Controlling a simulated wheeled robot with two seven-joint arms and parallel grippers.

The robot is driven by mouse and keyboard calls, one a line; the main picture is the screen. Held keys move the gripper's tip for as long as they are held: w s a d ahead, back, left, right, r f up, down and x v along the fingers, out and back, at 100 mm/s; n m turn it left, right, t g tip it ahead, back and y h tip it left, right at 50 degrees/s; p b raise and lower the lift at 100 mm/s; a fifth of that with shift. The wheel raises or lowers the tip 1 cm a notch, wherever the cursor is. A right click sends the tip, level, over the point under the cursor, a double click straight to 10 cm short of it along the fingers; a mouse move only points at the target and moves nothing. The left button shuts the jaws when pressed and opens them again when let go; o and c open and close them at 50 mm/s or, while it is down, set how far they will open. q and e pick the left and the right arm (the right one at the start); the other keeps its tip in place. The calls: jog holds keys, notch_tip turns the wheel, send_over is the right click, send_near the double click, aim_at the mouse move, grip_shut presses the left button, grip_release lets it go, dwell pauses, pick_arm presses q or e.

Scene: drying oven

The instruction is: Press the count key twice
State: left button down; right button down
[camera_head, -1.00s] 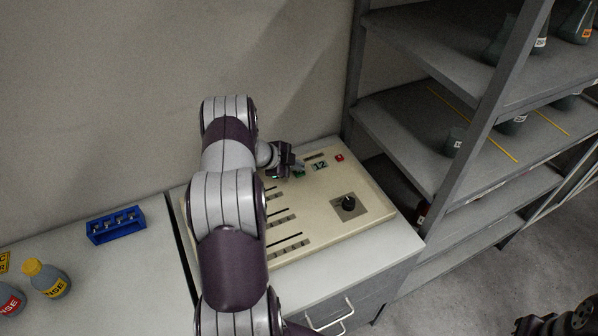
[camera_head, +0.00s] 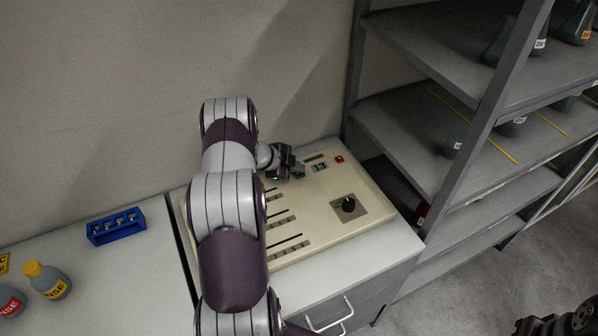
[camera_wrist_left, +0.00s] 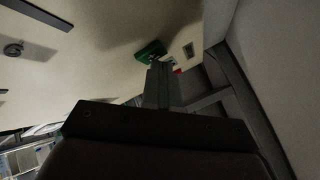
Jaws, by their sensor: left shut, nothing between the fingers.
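The cream control panel (camera_head: 318,222) lies on the cabinet, with slots, a black knob (camera_head: 348,204), a small display (camera_head: 320,167) and a red key (camera_head: 339,158). The display appears to read 13. A green key (camera_head: 299,174) is partly hidden by my left gripper (camera_head: 292,172); it also shows in the left wrist view (camera_wrist_left: 150,50). My left gripper is shut and empty, its fingertips at the green key; I cannot tell whether they touch it. A dark part of my right arm, perhaps its gripper (camera_head: 570,322), shows at the lower right corner.
A grey shelf unit (camera_head: 420,135) with flasks stands right of the panel. A blue rack (camera_head: 116,226) and capped bottles, one with a yellow cap (camera_head: 46,280), stand on the left bench. The wall is close behind the panel.

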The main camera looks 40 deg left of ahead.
aim_at(296, 175)
pick_arm(q)
jog(key=shift+r+p, duration=0.35)
jog(key=shift+r, duration=0.3)
notch_tip(296, 175, up, 5)
jog(key=p, duration=0.4)
jog(key=shift+r+p, duration=0.1)
jog(key=shift+p, duration=0.25)
